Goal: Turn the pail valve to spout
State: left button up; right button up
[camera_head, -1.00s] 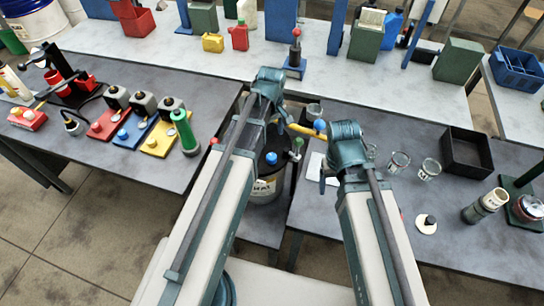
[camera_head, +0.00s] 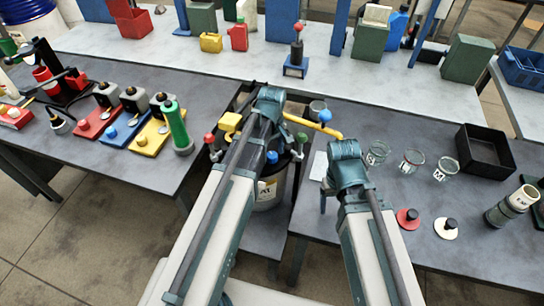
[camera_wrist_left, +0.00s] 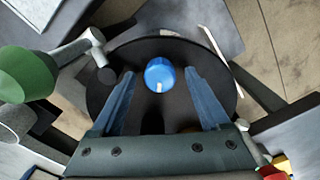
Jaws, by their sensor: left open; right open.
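The dark-lidded pail (camera_head: 267,192) stands low in the gap between the two dark tables. A blue knob (camera_head: 272,157) sits on its lid and also shows in the left wrist view (camera_wrist_left: 160,73), with a white mark on its near side. My left gripper (camera_wrist_left: 160,92) is open above the lid, one finger on each side of the knob, apparently not closed on it. In the head view my left wrist (camera_head: 268,97) hides its fingers. My right gripper (camera_head: 326,192) points down by the right table's edge; its fingers are barely visible and appear empty.
Around the pail are a green ball handle (camera_head: 302,138), a red ball (camera_head: 209,139) and a yellow lever (camera_head: 300,120) with a blue ball end. Several glass jars (camera_head: 411,161) stand on the right table. A green cylinder (camera_head: 178,128) stands at the left table's edge.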

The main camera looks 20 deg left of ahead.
pick_arm(q)
grip_shut()
dwell(0.4)
jog(key=m, duration=0.4)
jog(key=shift+m, duration=0.3)
jog(key=m, duration=0.4)
jog(key=shift+m, duration=0.3)
jog(key=m, duration=0.4)
jog(key=shift+m, duration=2.3)
